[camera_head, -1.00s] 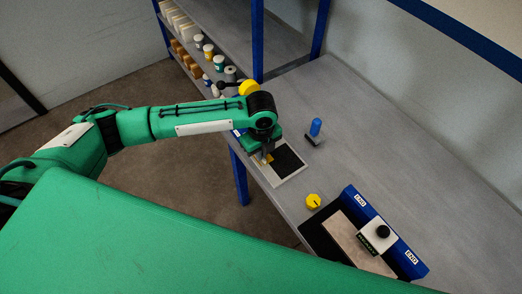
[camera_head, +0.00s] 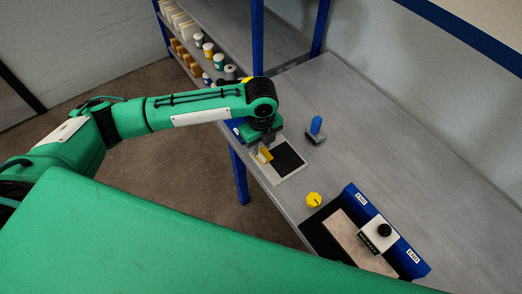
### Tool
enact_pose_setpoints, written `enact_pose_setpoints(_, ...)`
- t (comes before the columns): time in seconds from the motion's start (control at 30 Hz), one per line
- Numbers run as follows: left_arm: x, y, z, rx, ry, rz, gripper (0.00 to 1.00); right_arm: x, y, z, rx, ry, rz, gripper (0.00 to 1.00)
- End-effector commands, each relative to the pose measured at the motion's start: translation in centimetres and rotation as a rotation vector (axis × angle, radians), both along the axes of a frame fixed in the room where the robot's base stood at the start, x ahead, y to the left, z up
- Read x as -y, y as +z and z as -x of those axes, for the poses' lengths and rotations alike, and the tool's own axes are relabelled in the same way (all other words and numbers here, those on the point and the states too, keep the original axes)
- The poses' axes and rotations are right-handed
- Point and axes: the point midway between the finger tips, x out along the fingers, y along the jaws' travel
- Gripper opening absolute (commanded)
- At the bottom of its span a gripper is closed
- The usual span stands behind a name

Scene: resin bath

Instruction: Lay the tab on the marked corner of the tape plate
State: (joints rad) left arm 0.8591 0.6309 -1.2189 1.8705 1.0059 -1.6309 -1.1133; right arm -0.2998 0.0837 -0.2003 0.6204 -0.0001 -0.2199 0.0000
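The tape plate (camera_head: 294,174) is a pale plate with a black square, lying near the table's front edge. My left gripper (camera_head: 261,152) is low over the plate's left part, beside the black square. A small yellow-orange tab (camera_head: 266,154) shows at its fingertips, apparently held between them. I cannot tell whether the tab touches the plate. The arm and gripper body hide the plate's far left part and its marked corner cannot be made out. My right gripper is not in view.
A blue-handled tool (camera_head: 316,127) stands behind the plate. Shelves with jars (camera_head: 208,50) stand at the back left. The table's back right is clear.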

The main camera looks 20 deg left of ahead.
Motion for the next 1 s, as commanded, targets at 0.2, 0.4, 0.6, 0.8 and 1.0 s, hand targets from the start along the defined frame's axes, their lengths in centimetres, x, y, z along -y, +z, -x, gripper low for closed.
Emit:
enact_pose_setpoints(0.2, 0.1, 4.7, -0.1, 0.005, -0.002, 0.001, 0.28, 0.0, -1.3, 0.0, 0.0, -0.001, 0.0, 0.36)
enact_pose_setpoints(0.4, 0.0, 7.7, -0.1, 0.002, -0.001, 0.0, 0.28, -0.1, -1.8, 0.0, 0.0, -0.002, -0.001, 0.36)
enact_pose_setpoints(0.6, 0.0, 8.7, 0.0, 0.0, -0.001, 0.0, 0.28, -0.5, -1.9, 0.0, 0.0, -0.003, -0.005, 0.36)
enact_pose_setpoints(0.8, 0.0, 8.8, 0.0, 0.0, -0.001, 0.0, 0.28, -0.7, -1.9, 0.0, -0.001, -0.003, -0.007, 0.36)
enact_pose_setpoints(1.0, 0.0, 8.7, 0.0, 0.0, -0.001, 0.0, 0.28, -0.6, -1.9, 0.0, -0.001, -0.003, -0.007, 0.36)
